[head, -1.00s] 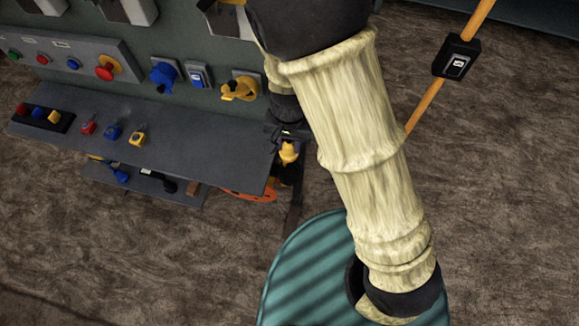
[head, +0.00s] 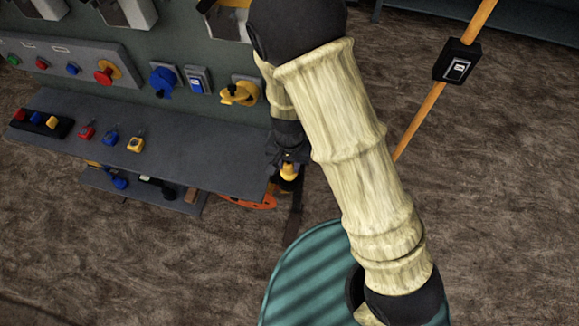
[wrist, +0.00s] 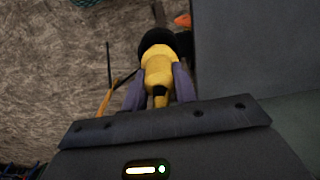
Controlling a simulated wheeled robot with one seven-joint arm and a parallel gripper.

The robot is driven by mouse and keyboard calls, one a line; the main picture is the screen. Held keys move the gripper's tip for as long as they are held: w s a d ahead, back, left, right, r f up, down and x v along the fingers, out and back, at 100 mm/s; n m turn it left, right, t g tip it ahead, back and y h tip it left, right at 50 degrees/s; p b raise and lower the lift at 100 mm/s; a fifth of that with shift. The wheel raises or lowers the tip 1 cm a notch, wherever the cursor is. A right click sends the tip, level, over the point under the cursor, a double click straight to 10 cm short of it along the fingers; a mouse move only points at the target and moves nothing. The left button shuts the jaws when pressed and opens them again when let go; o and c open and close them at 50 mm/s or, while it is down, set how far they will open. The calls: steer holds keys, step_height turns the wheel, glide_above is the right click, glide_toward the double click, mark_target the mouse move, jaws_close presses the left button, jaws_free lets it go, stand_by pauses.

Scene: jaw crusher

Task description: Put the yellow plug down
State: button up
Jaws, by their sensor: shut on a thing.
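The yellow plug (wrist: 158,72) is between the two purple-grey fingers of my gripper (wrist: 160,90) in the wrist view. The fingers are shut on it. Its far end is black. In the head view the yellow plug (head: 289,171) shows below my gripper (head: 287,160), just off the right end of the grey shelf (head: 200,150). The plug hangs in the air or close to things below; I cannot tell whether it touches anything. My arm hides part of the area to the right of it.
The shelf holds red, blue and yellow padlock-like items (head: 110,138) and a black tray (head: 42,123). Above is a panel with buttons and a yellow handle (head: 238,94). An orange round thing (head: 250,201) lies below the shelf. An orange pole (head: 435,85) stands right. Brown floor is open.

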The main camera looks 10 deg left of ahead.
steer(key=shift+f, duration=1.3)
steer(key=shift+f, duration=0.1)
steer(key=o, duration=0.8)
step_height(320, 180, up, 12)
steer(key=shift+r+p, duration=0.1)
steer(key=shift+p, duration=1.15)
